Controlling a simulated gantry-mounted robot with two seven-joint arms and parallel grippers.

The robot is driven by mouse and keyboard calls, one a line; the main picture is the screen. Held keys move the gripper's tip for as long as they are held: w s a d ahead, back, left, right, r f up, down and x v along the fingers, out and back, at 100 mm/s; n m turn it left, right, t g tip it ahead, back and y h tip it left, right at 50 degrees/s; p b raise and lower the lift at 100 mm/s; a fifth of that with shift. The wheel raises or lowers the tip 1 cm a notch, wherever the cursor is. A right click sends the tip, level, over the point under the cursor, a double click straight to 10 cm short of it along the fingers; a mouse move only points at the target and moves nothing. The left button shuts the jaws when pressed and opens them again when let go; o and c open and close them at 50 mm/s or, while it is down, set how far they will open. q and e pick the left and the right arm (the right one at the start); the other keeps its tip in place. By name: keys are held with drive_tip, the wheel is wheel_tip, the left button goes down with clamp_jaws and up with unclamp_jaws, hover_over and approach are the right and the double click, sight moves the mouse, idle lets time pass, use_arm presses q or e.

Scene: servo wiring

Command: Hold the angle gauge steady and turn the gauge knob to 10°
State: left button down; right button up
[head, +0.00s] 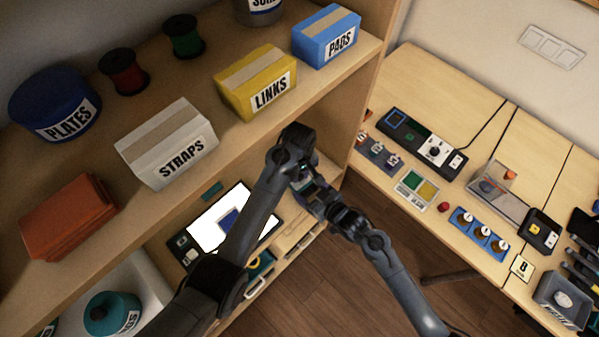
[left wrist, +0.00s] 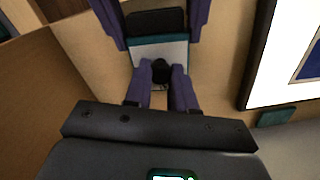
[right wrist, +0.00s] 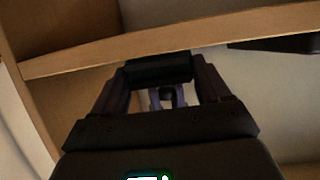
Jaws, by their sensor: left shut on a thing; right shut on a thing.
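The angle gauge (left wrist: 160,52) has a pale face with teal edges and a dark block on top in the left wrist view. My right gripper (right wrist: 160,72) is shut across the gauge's dark block (right wrist: 158,68). My left gripper (left wrist: 158,78) is shut on the small dark gauge knob (left wrist: 160,70) in front of the face. The knob and left fingertips also show between the right fingers. In the head view, my left gripper (head: 303,172) and right gripper (head: 322,195) meet in the air, mostly hiding the gauge. The scale reading cannot be made out.
A shelf with a white straps box (head: 166,145) and yellow links box (head: 257,82) is at left. A lit screen (head: 205,228) lies below it. A workbench (head: 440,80) with devices stands at right. Floor is open below the grippers.

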use_arm(q)
drive_tip(key=m, duration=0.4)
drive_tip(key=shift+m, duration=0.3)
drive_tip(key=m, duration=1.4)
drive_tip(key=shift+m, duration=0.3)
drive_tip(key=c, duration=0.9)
unclamp_jaws()
drive_tip(key=shift+r, duration=0.15)
drive_tip(key=shift+r, duration=3.65)
